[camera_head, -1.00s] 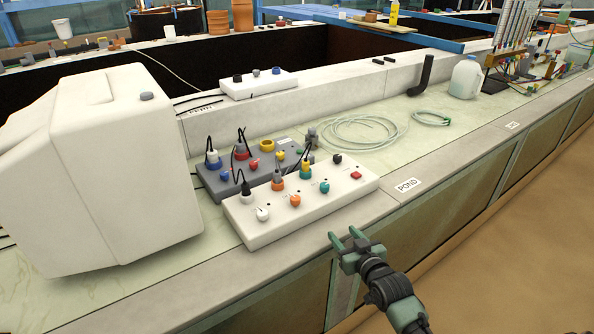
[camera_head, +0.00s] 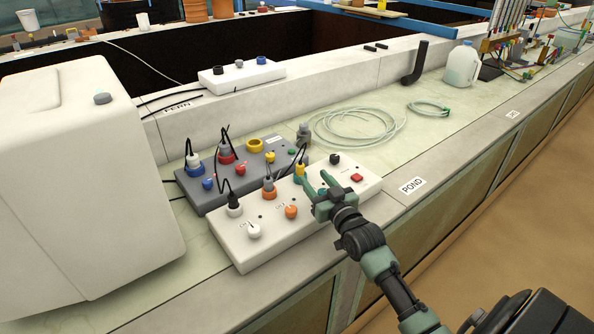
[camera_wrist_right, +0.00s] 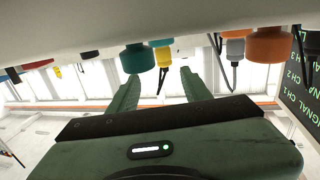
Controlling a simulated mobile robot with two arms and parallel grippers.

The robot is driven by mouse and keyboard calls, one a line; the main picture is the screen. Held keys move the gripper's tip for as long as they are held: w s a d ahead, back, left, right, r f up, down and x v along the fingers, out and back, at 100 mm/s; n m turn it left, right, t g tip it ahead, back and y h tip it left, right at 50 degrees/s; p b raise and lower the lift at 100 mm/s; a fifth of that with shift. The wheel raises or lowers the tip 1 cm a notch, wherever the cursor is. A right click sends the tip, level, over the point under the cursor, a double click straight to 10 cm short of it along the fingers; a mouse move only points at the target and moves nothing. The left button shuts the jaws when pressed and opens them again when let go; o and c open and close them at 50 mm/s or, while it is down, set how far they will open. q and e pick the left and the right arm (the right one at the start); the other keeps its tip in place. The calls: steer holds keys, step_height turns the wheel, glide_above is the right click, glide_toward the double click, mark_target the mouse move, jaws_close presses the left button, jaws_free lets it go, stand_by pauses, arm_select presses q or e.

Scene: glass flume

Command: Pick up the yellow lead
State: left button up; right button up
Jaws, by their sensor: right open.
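The yellow lead (camera_head: 299,169) has a small yellow plug standing on the white box (camera_head: 285,236), with a dark cable rising from it. My right gripper (camera_head: 316,181) is open and empty over the right part of this box, just right of the yellow plug. In the right wrist view the yellow plug (camera_wrist_right: 163,56) shows between the two fingertips (camera_wrist_right: 159,76), beside a teal knob (camera_wrist_right: 137,58). The gripper partly covers the teal knob in the head view. I cannot tell whether a finger touches anything. My left gripper is not in view.
An orange plug (camera_head: 268,190) and a white-grey plug (camera_head: 234,205) stand on the same box. A grey box (camera_head: 190,193) with more plugs lies behind. A large white case (camera_head: 80,180) blocks the left. Coiled tubing (camera_head: 355,127) lies on the bench behind.

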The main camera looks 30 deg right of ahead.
mark_target(302, 168)
steer(key=w, duration=0.6)
steer(key=shift+w+f, duration=0.1)
jaws_close()
